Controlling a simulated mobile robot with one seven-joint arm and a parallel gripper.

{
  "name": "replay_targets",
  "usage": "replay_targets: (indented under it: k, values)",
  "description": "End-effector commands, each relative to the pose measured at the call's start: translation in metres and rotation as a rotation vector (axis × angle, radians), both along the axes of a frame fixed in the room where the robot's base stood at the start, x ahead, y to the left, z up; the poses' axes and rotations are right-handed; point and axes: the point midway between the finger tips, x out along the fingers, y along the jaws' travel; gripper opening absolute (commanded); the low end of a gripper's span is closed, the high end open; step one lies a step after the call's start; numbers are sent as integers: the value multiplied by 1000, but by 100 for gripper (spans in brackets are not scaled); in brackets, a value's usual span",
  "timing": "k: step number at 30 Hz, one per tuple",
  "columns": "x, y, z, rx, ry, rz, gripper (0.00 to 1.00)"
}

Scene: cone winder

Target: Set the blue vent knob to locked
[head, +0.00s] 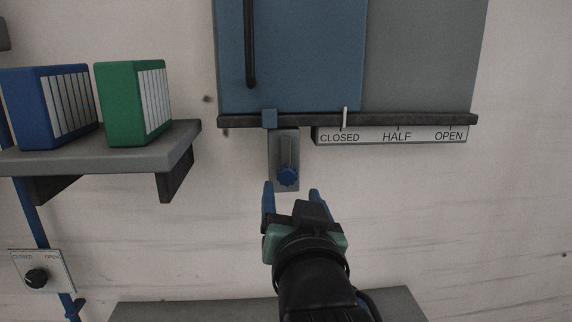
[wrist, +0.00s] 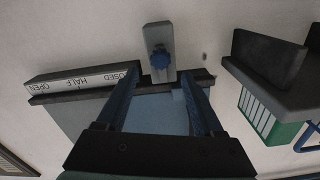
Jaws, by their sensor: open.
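The blue vent knob (head: 288,176) is a small round lobed knob low on a grey upright plate (head: 277,147) below the blue panel. In the wrist view the knob (wrist: 160,60) shows on its plate (wrist: 157,38), between and beyond the fingertips. My gripper (head: 291,190) is open and empty, with its two blue fingers pointing at the wall just below the knob. The fingers also show in the wrist view (wrist: 160,76), apart from the knob. The plate carries no lock marking that I can read.
The blue sliding panel (head: 300,55) sits above a dark rail (head: 400,119). A white pointer (head: 345,118) stands at CLOSED on the scale strip (head: 397,135). At left are a shelf (head: 120,153) with binders and a black dial (head: 37,278). A grey surface (head: 180,308) lies below.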

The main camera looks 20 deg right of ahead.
Motion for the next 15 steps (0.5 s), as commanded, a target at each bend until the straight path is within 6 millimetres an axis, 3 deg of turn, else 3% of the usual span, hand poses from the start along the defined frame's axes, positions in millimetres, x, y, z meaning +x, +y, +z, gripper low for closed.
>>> replay_targets:
  k: [9, 15]
  values:
    - [52, -15, 4, -1, 1, 0, 69]
    - [72, -21, 2, -1, 0, 0, 69]
